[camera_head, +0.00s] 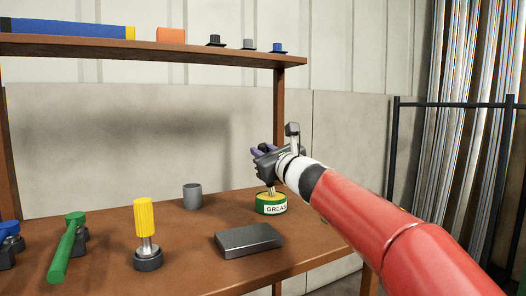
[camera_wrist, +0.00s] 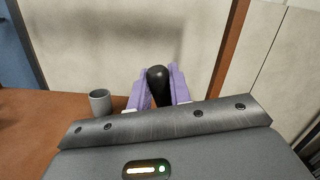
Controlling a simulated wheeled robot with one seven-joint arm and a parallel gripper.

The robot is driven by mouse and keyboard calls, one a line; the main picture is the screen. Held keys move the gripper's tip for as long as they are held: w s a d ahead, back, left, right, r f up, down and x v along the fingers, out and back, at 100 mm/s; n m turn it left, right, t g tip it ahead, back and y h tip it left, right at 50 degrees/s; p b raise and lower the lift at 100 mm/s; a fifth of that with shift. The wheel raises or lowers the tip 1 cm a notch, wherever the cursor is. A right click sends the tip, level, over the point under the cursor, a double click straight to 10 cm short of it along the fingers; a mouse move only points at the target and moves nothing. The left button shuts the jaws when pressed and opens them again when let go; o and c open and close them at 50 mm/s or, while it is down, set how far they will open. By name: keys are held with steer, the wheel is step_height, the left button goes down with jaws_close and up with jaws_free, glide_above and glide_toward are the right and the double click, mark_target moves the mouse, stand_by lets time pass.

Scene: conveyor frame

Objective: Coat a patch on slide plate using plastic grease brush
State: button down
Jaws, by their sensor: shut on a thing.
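My gripper (camera_head: 262,150) is above the grease tin at the right part of the table. Its purple fingers, also in the wrist view (camera_wrist: 160,88), are shut on the grease brush, whose black handle end (camera_wrist: 158,76) shows between them. In the head view the lower part of the brush (camera_head: 271,189) points down to the open top of the green tin labelled GREASE (camera_head: 271,209). I cannot tell how deep its tip sits in the yellow grease. The slide plate (camera_head: 249,240), a dark grey flat block, lies on the table in front of the tin, apart from it.
A grey cup (camera_head: 192,196) stands left of the tin. A yellow-handled tool (camera_head: 145,230), a green hammer (camera_head: 66,248) and a blue item (camera_head: 10,238) stand at left. A wooden shelf (camera_head: 150,48) crosses above the table (camera_head: 190,262). A black rail frame (camera_head: 455,104) stands at right.

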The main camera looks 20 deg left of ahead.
steer(key=shift+s+r+p, duration=0.1)
steer(key=shift+r+p, duration=2.6)
steer(key=shift+r, duration=0.75)
